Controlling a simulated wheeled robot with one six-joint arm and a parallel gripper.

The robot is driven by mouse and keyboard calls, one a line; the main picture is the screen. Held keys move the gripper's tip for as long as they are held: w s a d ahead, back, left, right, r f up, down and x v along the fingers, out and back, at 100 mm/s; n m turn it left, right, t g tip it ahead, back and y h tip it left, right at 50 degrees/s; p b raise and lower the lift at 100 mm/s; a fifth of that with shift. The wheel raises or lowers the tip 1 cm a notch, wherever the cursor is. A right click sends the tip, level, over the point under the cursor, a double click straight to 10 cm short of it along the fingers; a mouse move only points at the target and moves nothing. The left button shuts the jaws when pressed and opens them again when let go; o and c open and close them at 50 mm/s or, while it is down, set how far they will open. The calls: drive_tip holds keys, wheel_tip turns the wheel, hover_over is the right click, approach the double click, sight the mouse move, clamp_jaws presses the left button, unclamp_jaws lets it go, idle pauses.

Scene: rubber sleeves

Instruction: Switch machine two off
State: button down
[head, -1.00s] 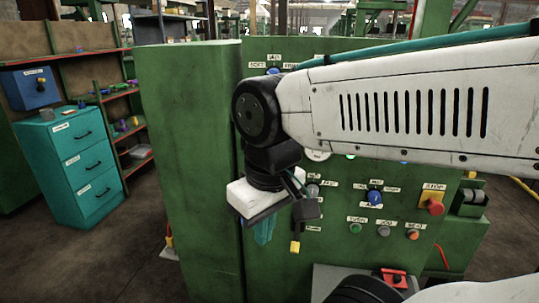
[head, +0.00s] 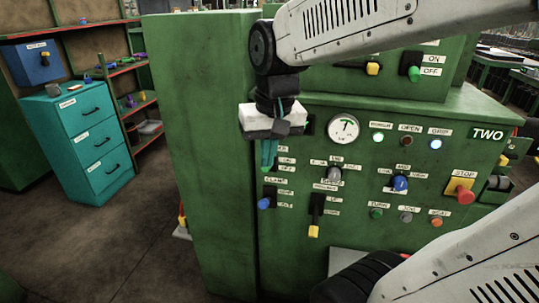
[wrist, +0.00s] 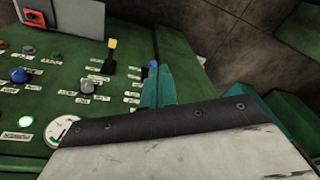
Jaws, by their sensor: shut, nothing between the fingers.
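Machine two is a green control cabinet (head: 470,120) with a "TWO" plate (head: 488,134) at its upper right in the head view. On its raised back part is a black switch with a green tip (head: 414,74), beside ON and OFF labels; the tip points down, near the OFF label. A red STOP button on a yellow plate (head: 459,191) sits at the right. My gripper (head: 268,155) is shut and empty, its teal fingers pointing down in front of the panel's left side. In the wrist view the fingers (wrist: 158,90) show near a blue knob (wrist: 153,64).
A round gauge (head: 343,128), lit lamps (head: 378,138), a yellow-tipped lever (head: 314,231) and several knobs cover the panel. A tall green cabinet (head: 205,150) stands at its left. A teal drawer unit (head: 85,140) stands farther left, with open floor between.

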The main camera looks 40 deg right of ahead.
drive_tip(key=w+d+f+m, duration=0.3)
drive_tip(key=w+d+m, duration=0.3)
drive_tip(key=w+d, duration=0.7)
drive_tip(key=shift+w+d+f+t, duration=0.35)
drive_tip(key=shift+w+d+t, duration=0.05)
drive_tip(key=shift+w, duration=0.15)
drive_tip(key=shift+f, duration=0.15)
drive_tip(key=x, duration=0.9)
drive_tip(key=shift+f, duration=0.35)
drive_tip(key=shift+d, duration=0.1)
